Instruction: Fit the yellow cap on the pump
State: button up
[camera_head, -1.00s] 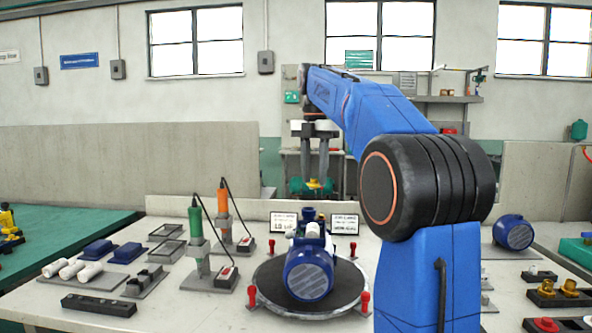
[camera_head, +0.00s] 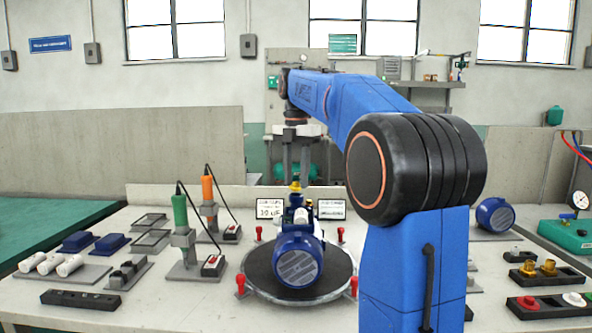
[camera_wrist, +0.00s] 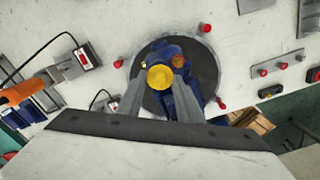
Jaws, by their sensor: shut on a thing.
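The yellow cap (camera_head: 295,186) is held between the two grey fingers of my gripper (camera_head: 296,182), just above the rear of the pump in the head view. In the wrist view the cap (camera_wrist: 160,76) sits between the fingertips of my gripper (camera_wrist: 159,82), in front of the blue pump body (camera_wrist: 186,104). The blue pump (camera_head: 298,262) stands on a round black turntable (camera_head: 262,281), its ribbed motor end facing the head camera. The cap overlaps the pump's top in both views, so I cannot tell whether they touch.
Red pegs (camera_head: 240,283) ring the turntable. Green (camera_head: 180,213) and orange (camera_head: 207,190) tools stand on the left. Two small signs (camera_head: 331,209) stand behind the pump. Yellow fittings sit in a black holder (camera_head: 545,274) at right, and a second blue motor (camera_head: 495,214) lies behind it.

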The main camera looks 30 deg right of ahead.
jog(key=shift+f, duration=0.4)
jog(key=shift+f, duration=0.5)
dwell(1.1)
jog(key=o, duration=1.1)
jog(key=shift+c, duration=0.2)
jog(key=shift+r, duration=3)
notch_tip(320, 180, up, 7)
jog(key=shift+r, duration=0.2)
